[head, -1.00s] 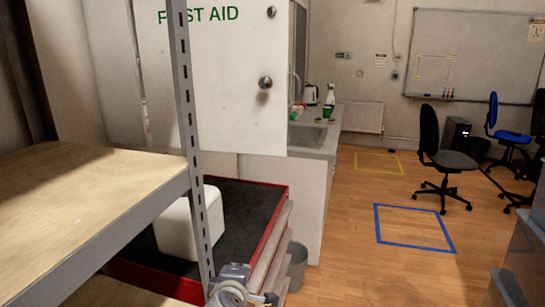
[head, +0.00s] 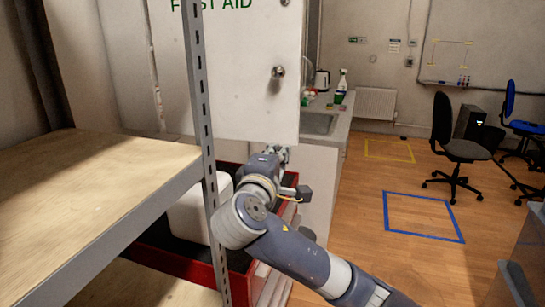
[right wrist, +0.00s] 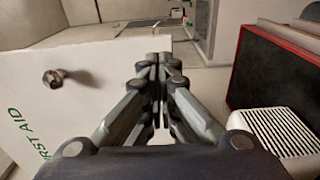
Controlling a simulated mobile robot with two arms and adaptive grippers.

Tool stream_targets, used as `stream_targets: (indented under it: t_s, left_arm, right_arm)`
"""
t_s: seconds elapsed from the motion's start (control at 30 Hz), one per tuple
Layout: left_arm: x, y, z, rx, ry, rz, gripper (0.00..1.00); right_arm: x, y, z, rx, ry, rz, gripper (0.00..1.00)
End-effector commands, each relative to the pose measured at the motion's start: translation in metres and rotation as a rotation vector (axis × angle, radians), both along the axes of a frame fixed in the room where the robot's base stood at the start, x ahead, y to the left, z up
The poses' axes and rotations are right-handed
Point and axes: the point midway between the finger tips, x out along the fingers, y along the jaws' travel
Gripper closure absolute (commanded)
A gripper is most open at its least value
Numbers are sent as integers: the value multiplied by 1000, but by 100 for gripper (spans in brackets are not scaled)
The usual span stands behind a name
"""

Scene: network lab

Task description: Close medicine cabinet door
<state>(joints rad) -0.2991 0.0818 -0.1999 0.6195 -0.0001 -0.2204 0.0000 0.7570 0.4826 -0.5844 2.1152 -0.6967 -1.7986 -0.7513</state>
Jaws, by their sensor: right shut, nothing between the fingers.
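The white medicine cabinet door (head: 235,75) with green FIRST AID lettering faces me in the head view, with a round metal knob (head: 278,72) near its right side. A pale cabinet side (head: 125,60) shows left of it; how far the door stands open I cannot tell. My right gripper (head: 280,150) is by the door's lower right edge, its fingers partly hidden by the wrist. In the right wrist view, the gripper (right wrist: 158,60) is shut and empty, overlapping the door panel's edge (right wrist: 105,65); contact is unclear. My left gripper is not in view.
A red-edged cart (head: 215,270) with a white box (head: 188,215) stands below the door. A sink counter (head: 325,122) lies behind right. Wooden floor (head: 350,225) is open at right.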

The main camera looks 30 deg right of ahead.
Motion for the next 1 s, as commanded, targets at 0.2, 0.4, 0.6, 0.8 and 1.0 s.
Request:
stream_targets:
  t_s: [0.2,0.4,0.6,0.8,1.0]
  left_arm:
    - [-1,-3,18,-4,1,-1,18]
    - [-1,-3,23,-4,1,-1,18]
    - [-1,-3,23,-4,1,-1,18]
    - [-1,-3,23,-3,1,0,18]
    - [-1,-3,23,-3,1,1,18]
  right_arm:
    - [28,-30,2,-2,4,-4,100]
    - [41,-42,0,0,1,-1,100]
    - [43,-44,-1,2,1,0,100]
    - [43,-44,-1,1,1,0,100]
    - [47,-51,-1,1,1,19,100]
